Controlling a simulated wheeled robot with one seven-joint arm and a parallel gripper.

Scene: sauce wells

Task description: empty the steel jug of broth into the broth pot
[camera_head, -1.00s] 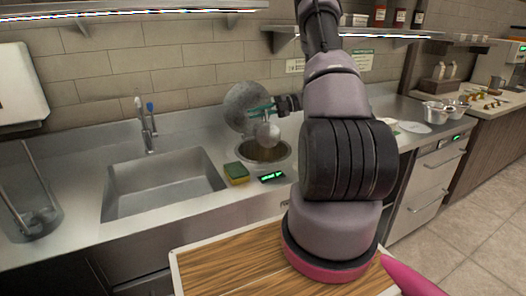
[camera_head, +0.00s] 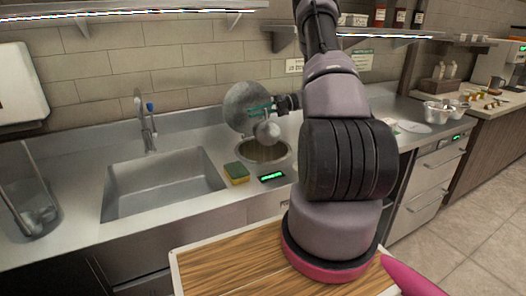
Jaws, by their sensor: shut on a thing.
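My gripper (camera_head: 260,109), with teal fingers, is shut on the steel jug (camera_head: 268,131), a small shiny grey vessel. The jug hangs just below the fingers, over the round broth pot (camera_head: 287,152) set into the counter. Brown broth shows in the pot below the jug. The jug looks tilted, but its mouth is too small to make out, and I cannot tell whether liquid is leaving it.
A large round grey lid (camera_head: 237,97) leans behind the pot, close to my gripper. A green and yellow sponge (camera_head: 236,173) and a small lit display (camera_head: 271,176) lie in front. A sink (camera_head: 163,182) is to the left; a shelf (camera_head: 375,36) hangs above.

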